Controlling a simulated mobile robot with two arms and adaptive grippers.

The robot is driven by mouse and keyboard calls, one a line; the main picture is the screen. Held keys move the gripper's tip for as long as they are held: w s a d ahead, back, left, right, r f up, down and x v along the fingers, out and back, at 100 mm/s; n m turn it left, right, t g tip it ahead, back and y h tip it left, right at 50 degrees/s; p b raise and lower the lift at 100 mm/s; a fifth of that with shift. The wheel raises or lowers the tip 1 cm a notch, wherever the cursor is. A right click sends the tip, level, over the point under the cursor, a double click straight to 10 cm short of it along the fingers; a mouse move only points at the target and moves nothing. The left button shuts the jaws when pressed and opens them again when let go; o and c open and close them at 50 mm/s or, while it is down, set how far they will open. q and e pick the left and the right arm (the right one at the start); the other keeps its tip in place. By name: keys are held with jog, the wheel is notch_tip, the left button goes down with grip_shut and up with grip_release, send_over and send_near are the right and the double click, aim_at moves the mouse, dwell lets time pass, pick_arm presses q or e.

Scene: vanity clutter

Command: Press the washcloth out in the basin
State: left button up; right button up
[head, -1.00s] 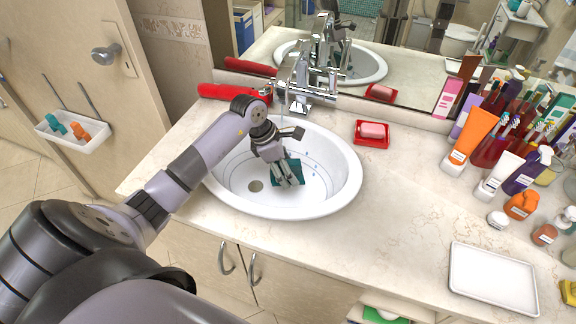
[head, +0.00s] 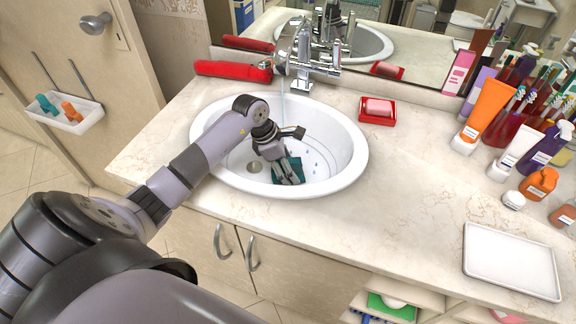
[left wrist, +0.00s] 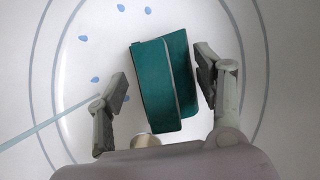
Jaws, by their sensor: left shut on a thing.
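The teal folded washcloth (head: 296,164) is low in the white basin (head: 350,172), right of the drain. In the left wrist view the washcloth (left wrist: 160,88) lies slightly tilted between the two fingers. My left gripper (head: 287,172) reaches down into the basin and is shut on the washcloth, partly hiding it in the head view. The chrome faucet (head: 303,62) stands behind the basin. A thin pale stream (head: 282,98) runs down from it, and blue drops dot the basin wall. My right gripper is in neither view.
A red soap dish (head: 378,119) with pink soap sits right of the basin. A red object (head: 230,69) lies behind it at left. Tubes, bottles and brushes crowd the right counter, near an empty white tray (head: 511,260). The front counter is clear.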

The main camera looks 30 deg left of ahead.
aim_at(293, 160)
pick_arm(q)
jog(key=shift+f+b, duration=0.6)
dwell(0.8)
jog(key=shift+s+f+b, duration=0.2)
jog(key=shift+f+b, duration=0.05)
jog(key=shift+b, duration=0.3)
dwell(0.6)
dwell(0.6)
jog(key=r+p, duration=0.2)
jog(key=r, duration=0.1)
jog(key=r+p, duration=0.2)
jog(key=r, duration=0.2)
jog(key=shift+w+r, duration=0.2)
jog(key=shift+r, duration=0.1)
jog(key=shift+r+p, duration=1.75)
jog(key=shift+r, duration=1.2)
